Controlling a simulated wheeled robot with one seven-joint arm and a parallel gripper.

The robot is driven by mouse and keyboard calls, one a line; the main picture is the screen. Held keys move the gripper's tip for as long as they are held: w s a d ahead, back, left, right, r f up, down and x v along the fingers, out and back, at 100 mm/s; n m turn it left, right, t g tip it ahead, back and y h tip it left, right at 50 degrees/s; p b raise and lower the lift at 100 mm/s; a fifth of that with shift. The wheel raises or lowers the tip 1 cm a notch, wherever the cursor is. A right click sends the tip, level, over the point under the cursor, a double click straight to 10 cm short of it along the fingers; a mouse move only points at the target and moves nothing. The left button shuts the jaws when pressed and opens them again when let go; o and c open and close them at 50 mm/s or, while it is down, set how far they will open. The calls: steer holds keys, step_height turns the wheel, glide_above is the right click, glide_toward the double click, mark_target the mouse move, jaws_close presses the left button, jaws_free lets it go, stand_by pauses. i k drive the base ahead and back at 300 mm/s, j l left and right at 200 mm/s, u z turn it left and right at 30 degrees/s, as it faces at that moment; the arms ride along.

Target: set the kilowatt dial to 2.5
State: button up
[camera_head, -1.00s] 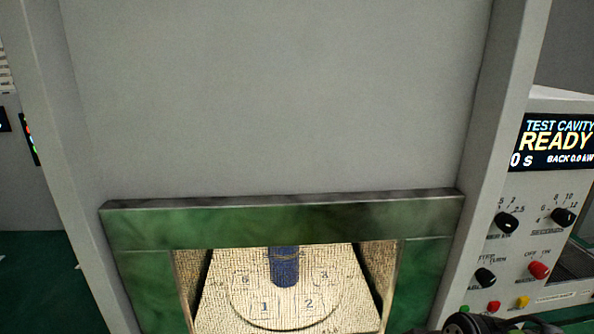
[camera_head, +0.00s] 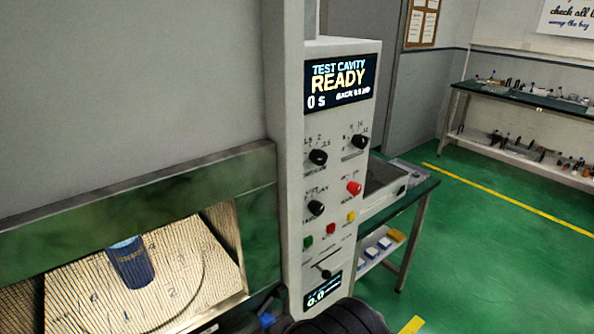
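The kilowatt dial (camera_head: 318,157) is the black knob at the upper left of the control panel (camera_head: 296,240), below the screen. Small numbers are printed around it, among them what looks like 2. Its exact setting is too small to read. Nothing touches it. A dark rounded part of my arm shows at the bottom edge, below the panel. My gripper's fingers do not show.
The screen (camera_head: 340,85) reads TEST CAVITY READY and 0 s. Another black dial (camera_head: 359,142), a lower black knob (camera_head: 316,208) and a red knob (camera_head: 354,188) sit close by. A blue cylinder (camera_head: 131,264) stands inside the open cavity. Green floor at right looks clear.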

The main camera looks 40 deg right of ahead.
mark_target(318, 157)
steer(key=z, duration=1.05)
steer(key=i+l+u, duration=0.1)
steer(key=i, duration=0.25)
steer(key=l, duration=0.1)
